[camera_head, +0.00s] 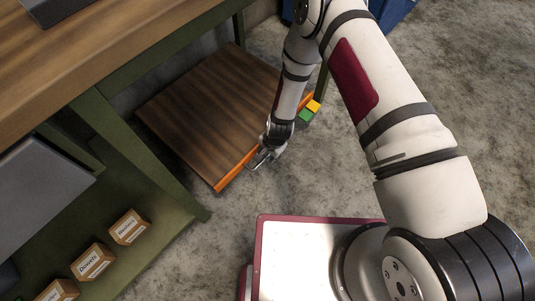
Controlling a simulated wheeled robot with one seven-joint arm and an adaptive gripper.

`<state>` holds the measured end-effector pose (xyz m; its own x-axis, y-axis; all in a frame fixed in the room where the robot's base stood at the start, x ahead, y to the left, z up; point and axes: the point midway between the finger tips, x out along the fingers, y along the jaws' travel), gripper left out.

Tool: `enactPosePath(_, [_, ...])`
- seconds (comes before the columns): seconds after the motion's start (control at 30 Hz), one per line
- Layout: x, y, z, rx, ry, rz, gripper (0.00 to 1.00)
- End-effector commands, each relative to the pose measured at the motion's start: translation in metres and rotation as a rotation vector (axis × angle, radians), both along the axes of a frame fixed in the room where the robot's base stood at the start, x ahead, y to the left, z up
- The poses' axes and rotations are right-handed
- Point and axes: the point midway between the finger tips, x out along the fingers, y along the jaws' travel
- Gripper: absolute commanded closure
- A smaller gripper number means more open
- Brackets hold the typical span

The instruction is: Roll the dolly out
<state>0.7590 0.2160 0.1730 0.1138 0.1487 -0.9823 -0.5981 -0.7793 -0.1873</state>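The dolly (208,108) is a low flat platform with a brown wood-plank top and an orange front edge. It sits on the floor, mostly under the workbench, with its front edge facing my base. My gripper (258,160) is down low at the middle of the orange edge, pointing left at it. The fingers are small and partly merge with the edge, so I cannot tell whether they touch or grip it. The dolly's wheels are hidden.
The workbench (92,58) has green legs on both sides of the dolly. Labelled small boxes (129,227) stand on a green shelf at lower left. A green block (305,116) and a yellow block (313,106) are by the dolly's right corner. Concrete floor is clear on the right.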

Motion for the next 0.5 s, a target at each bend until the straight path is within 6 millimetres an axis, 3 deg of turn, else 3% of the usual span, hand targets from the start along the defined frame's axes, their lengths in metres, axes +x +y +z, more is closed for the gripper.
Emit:
enactPosePath(0.07, [0.0, -0.0002, 0.0002, 0.0, 0.0, 0.0, 0.69])
enactPosePath(0.23, [-0.0002, -0.0002, 0.0003, 0.0, 0.0, 0.0, 1.0])
enactPosePath(0.5, [-0.0008, -0.0012, 0.0003, 0.0, 0.0, 0.0, 1.0])
